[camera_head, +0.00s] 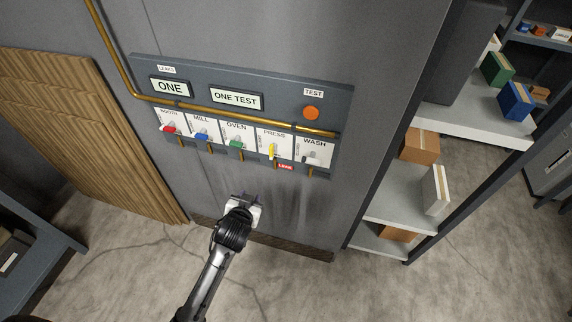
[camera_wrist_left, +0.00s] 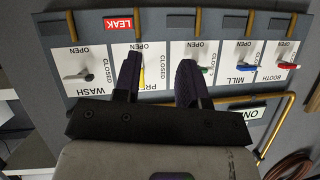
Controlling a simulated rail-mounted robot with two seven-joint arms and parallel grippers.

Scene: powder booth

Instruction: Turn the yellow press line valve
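The yellow press valve handle (camera_head: 272,152) is on the wall panel, on the card marked PRESS, and points roughly up and down. A red LEAK tag (camera_head: 285,167) sits just below that card. My left gripper (camera_head: 243,196) is below the panel in the head view, apart from the valves. In the left wrist view, which sees the panel upside down, its two fingers (camera_wrist_left: 160,78) are spread with nothing between them. The yellow handle (camera_wrist_left: 142,78) shows beside the left-hand finger, partly hidden by it. My right gripper is not in view.
Red (camera_head: 169,129), blue (camera_head: 201,136) and green (camera_head: 236,144) handles lie sideways to the left of PRESS; the pale WASH handle (camera_head: 312,160) is to its right. An orange TEST button (camera_head: 311,113) sits above. Shelves (camera_head: 402,205) stand at right.

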